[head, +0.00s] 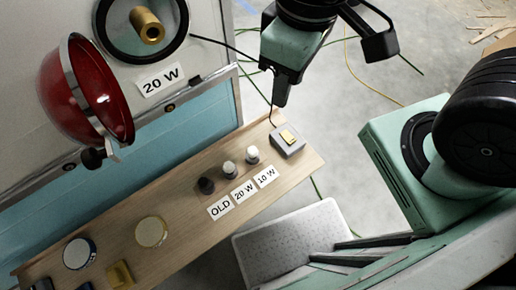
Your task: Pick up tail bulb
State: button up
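Three small bulbs stand in a row on the wooden shelf: a dark one (206,186) by the OLD label, a pale one (229,169) by the 20 W label and another pale one (252,155) by the 10 W label. Above them, a brass socket (149,26) sits in a round black-rimmed lamp housing on the camper wall, beside a 20 W label. I see no glass bulb in it. My gripper (281,92) points down above the shelf's right end, apart from the bulbs. Its fingers overlap in this view, so their opening is unclear.
The red lamp cover (77,88) hangs open left of the socket. Round jars (151,231) (79,252) and a yellow piece (119,274) occupy the near left.

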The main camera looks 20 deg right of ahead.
aim_at(228, 167)
jog(key=l+u, duration=0.45)
jog(key=l, duration=0.25)
jog(key=l+u, duration=0.5)
jog(key=l, duration=0.25)
jog(key=u, duration=1.3)
